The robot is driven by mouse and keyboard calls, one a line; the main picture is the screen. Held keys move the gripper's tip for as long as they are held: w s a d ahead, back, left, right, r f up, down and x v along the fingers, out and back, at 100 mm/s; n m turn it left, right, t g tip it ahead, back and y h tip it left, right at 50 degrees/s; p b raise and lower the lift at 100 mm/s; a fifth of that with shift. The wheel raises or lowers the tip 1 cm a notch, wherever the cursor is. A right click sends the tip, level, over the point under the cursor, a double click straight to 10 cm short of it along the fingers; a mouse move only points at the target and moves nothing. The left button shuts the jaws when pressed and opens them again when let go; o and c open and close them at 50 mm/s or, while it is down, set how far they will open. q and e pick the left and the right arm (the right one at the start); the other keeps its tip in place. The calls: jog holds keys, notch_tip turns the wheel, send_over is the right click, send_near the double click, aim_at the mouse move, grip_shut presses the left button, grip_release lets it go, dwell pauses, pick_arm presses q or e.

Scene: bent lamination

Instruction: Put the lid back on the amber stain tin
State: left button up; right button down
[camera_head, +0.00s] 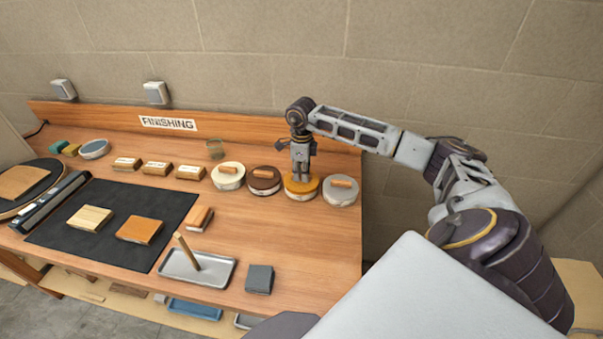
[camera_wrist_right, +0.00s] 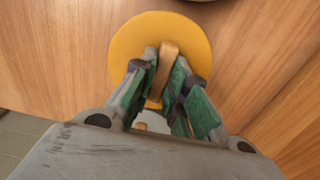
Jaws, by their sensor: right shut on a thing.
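The amber lid (camera_head: 313,186) is a round yellow-orange disc with a wooden bar handle. It shows in the wrist view (camera_wrist_right: 185,28) with its handle (camera_wrist_right: 165,65) between my fingers. My right gripper (camera_head: 301,177) is shut on that handle from above. The pale body of the amber stain tin (camera_head: 301,197) shows just under the lid in the head view. The lid looks roughly level over it; I cannot tell whether it is fully seated. My left gripper is not in view.
A grey-lidded tin (camera_head: 340,190) stands close on the right, a brown-lidded tin (camera_head: 264,180) and a cream-lidded tin (camera_head: 228,177) on the left. A metal tray with a stick (camera_head: 207,272) and a grey block (camera_head: 259,279) lie in front. The wood between is clear.

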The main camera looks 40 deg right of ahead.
dwell(0.7)
jog(key=c, duration=1.3)
grip_release()
jog(key=o, duration=0.4)
jog(key=shift+o, duration=0.2)
jog(key=shift+r+p, duration=1.95)
jog(key=shift+r, duration=1.55)
grip_shut()
